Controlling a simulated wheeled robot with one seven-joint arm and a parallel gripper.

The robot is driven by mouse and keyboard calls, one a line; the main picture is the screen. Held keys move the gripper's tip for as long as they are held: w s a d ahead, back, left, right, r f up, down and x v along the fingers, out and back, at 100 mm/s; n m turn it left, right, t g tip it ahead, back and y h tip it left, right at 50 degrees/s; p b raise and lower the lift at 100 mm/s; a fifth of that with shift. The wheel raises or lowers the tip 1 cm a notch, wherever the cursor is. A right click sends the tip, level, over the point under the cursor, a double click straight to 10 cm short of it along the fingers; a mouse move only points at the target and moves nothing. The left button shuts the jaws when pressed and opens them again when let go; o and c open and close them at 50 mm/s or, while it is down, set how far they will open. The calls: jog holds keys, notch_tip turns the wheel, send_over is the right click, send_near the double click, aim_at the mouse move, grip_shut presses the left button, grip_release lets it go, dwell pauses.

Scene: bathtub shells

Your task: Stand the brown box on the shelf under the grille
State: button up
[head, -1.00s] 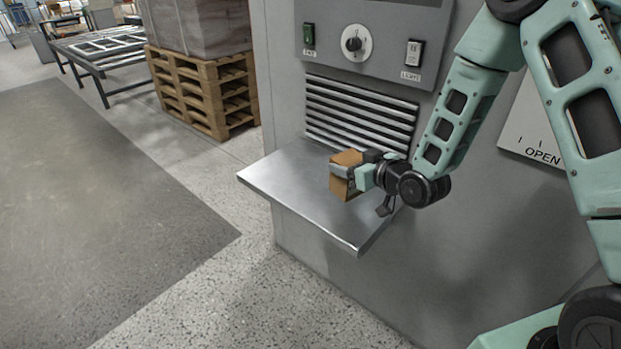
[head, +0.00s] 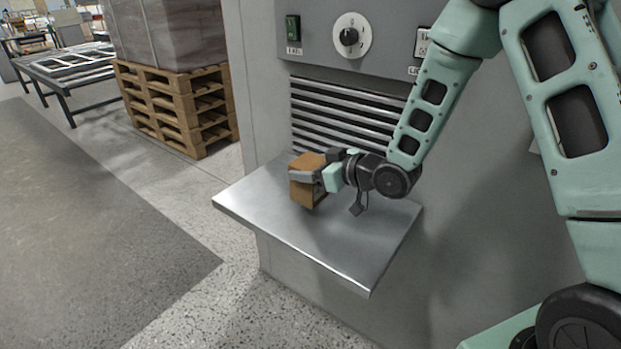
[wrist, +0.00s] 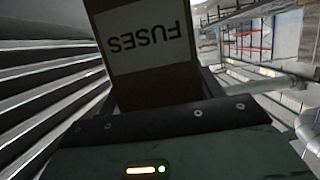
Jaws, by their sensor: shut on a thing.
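The brown box (head: 304,190) is in my gripper (head: 318,178), at the shelf below the grille in the head view. My gripper is shut on the box from the right. In the wrist view the box (wrist: 152,80) carries a white label reading FUSES, upside down in that picture. The metal shelf (head: 340,255) sticks out from the grey cabinet. The box looks upright and low over the shelf's left part; I cannot tell whether its base touches. The grille (head: 340,115) is just behind it, and its slats (wrist: 45,80) fill the left of the wrist view.
A control panel (head: 350,40) with a green switch and a round dial sits above the grille. The shelf's front and right parts are bare. A loaded wooden pallet stack (head: 180,110) and a metal table (head: 75,70) stand on the floor at the left.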

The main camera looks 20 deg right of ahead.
jog(key=shift+f, duration=1.3)
jog(key=shift+f, duration=0.1)
jog(key=o, duration=1.2)
